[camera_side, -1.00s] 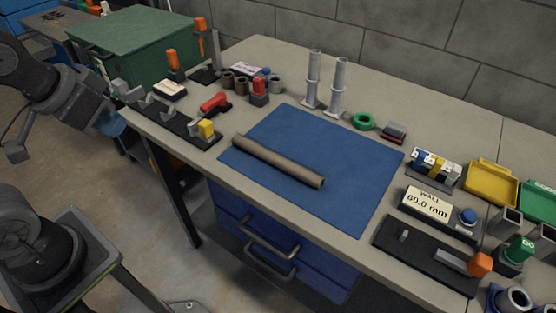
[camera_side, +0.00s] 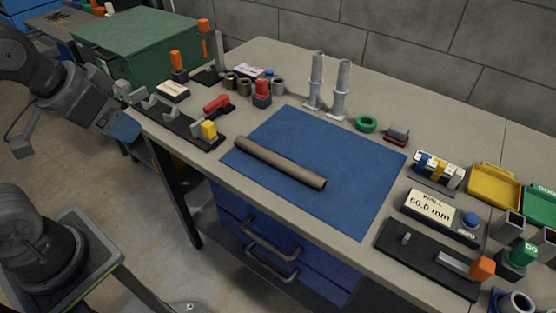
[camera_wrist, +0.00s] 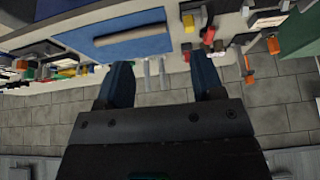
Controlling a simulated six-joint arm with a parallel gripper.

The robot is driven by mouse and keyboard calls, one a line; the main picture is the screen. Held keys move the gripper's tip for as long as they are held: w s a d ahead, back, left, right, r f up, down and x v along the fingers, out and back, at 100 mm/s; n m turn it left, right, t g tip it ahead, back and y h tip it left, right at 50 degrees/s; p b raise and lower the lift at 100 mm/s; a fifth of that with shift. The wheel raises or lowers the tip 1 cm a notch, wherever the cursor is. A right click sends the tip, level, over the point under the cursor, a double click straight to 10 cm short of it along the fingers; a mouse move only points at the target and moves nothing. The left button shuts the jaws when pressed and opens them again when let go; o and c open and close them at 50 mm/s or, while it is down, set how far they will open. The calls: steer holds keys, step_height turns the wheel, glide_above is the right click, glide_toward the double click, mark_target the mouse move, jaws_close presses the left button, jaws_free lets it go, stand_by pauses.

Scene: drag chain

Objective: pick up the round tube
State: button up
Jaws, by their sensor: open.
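The round tube (camera_side: 280,162) is a long grey-brown hollow tube lying on the blue mat (camera_side: 340,152), slanting along the mat's front left part, its open end toward the lower right. In the wrist view the tube (camera_wrist: 132,34) lies across the mat (camera_wrist: 100,22) near the top. My gripper shows in the wrist view (camera_wrist: 164,82) as two dark blue fingers spread wide with nothing between them. In the side view my gripper (camera_side: 128,132) is at the left, off the table's left edge and well apart from the tube; its fingertips are partly hidden there.
A black fixture with a yellow block (camera_side: 209,130) stands by the table's left edge. Two grey upright posts (camera_side: 340,90) and a green ring (camera_side: 366,123) stand behind the mat. The mat around the tube is clear.

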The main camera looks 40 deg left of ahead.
steer(key=w+d+r+m+g, duration=0.1)
steer(key=w+d+r+m, duration=0.1)
steer(key=w+m, duration=0.3)
steer(key=m+g, duration=0.5)
steer(key=m, duration=0.8)
glide_above(273, 154)
step_height(273, 154, down, 10)
steer(key=f, duration=0.8)
steer(key=shift+w+d+f, duration=0.15)
steer(key=shift+d, duration=0.1)
steer(key=shift+a+f, duration=0.15)
steer(key=shift+f, duration=1.2)
steer(key=shift+a+f, duration=0.1)
steer(key=shift+f, duration=1.25)
steer(key=shift+c, duration=0.2)
steer(key=c, duration=1)
steer(key=shift+r, duration=0.1)
jaws_close()
